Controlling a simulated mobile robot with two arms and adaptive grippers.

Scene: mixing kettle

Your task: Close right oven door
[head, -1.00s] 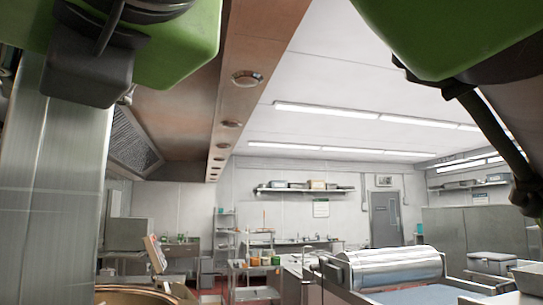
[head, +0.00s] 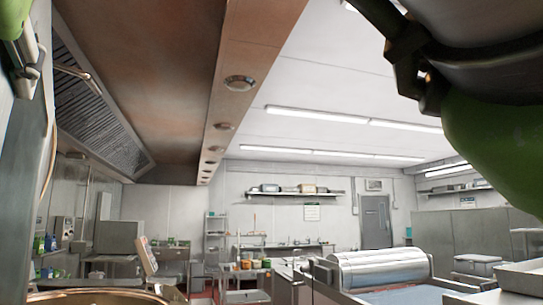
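No oven and no oven door can be made out in the head view. My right arm, in green and black, crosses the upper right corner close to the camera. A piece of my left arm shows at the upper left edge. Neither gripper's fingers are in view, so what they touch or hold is hidden.
A round kettle rim (head: 85,297) is at the bottom left. A large steel cylinder (head: 378,269) lies on equipment at the bottom right. A wheeled cart (head: 246,280) stands mid-room, with a grey door (head: 375,222) behind. An extractor hood (head: 140,75) hangs overhead.

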